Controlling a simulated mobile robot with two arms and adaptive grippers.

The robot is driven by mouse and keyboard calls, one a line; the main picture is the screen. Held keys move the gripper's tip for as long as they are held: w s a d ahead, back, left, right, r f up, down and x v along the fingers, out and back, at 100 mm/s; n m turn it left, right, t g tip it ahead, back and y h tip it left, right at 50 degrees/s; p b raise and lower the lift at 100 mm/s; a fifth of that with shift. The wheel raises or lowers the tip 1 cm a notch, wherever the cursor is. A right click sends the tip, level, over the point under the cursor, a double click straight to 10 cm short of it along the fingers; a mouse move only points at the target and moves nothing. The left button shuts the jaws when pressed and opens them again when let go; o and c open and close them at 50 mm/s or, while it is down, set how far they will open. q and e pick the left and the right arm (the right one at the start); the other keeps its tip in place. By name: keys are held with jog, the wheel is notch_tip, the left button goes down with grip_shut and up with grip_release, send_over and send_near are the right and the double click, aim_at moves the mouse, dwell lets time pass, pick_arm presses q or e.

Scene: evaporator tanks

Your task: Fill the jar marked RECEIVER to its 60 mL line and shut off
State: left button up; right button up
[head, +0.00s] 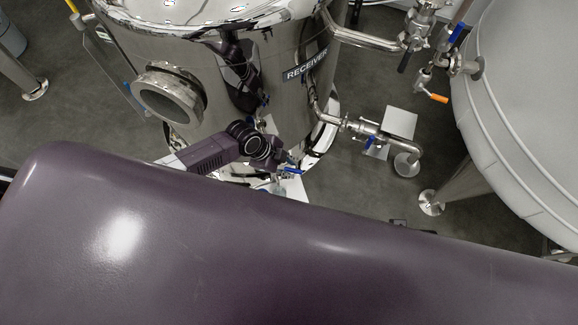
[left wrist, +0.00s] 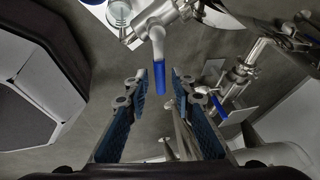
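The steel tank (head: 215,75) labelled RECEIVER stands at the upper middle of the head view. A small valve with a blue lever handle (head: 293,171) sits low at its front, beside my left gripper (head: 280,161). In the left wrist view the blue handle (left wrist: 160,78) hangs between the two fingertips of my left gripper (left wrist: 158,82). The gripper is open, with a gap on each side of the handle. A clear glass jar (left wrist: 119,14) shows at the top left, partly cut off. Its marking and liquid level cannot be read. My right gripper is not in view.
A side pipe (head: 375,131) with another blue-handled valve runs right of the tank, above white plates (head: 399,122). A large pale tank (head: 530,100) stands at the right, with an orange-handled valve (head: 438,98). My own purple body hides the lower half of the head view.

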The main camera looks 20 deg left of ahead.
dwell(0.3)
pick_arm(q)
jog(key=v, duration=1.2)
